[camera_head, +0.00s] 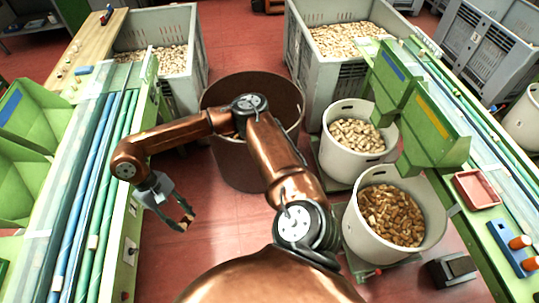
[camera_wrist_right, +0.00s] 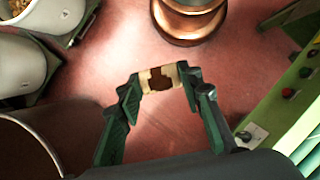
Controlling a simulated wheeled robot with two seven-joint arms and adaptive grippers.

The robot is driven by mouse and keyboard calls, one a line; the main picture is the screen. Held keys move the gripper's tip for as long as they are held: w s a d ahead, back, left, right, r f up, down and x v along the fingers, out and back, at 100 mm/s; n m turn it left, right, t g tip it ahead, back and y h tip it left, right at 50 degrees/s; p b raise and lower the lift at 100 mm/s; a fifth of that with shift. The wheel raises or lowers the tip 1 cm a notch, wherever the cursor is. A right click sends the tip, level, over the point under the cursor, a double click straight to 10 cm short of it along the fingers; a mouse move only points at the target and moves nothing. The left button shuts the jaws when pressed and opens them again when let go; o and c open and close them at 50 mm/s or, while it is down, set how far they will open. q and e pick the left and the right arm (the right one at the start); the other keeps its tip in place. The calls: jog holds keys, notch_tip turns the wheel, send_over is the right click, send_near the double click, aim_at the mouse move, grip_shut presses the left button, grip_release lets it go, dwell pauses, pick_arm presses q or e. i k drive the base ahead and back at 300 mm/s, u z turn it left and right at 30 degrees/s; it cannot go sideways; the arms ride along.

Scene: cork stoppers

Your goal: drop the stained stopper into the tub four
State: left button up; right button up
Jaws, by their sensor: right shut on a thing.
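My right gripper (camera_head: 186,218) hangs over the red floor at left centre in the head view. Its arm bends across from the bottom centre. In the right wrist view the right gripper (camera_wrist_right: 161,80) is shut on a pale cork stopper with a large dark brown stain (camera_wrist_right: 160,80), held between the fingertips. The left gripper is not in view. Candidate tubs are a big brown tub (camera_head: 222,90), partly behind my arm, and two round white tubs, one behind (camera_head: 345,165) and one in front (camera_head: 377,252), both holding corks. I cannot read a number on any tub.
Grey crates of corks stand at the back left (camera_head: 190,85) and back centre (camera_head: 315,80). Green sorting machines line the left (camera_head: 135,215) and right (camera_head: 440,150) sides. A pink tray (camera_head: 477,190) lies on the right one. Red floor is clear below the right gripper.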

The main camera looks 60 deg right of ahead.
aim_at(413, 237)
jog(key=z, duration=0.25)
jog(key=k, duration=0.65)
jog(key=z, duration=1.45)
jog(key=i, duration=0.7)
jog(key=z, duration=0.8)
jog(key=i, duration=0.45)
jog(key=z, duration=0.05)
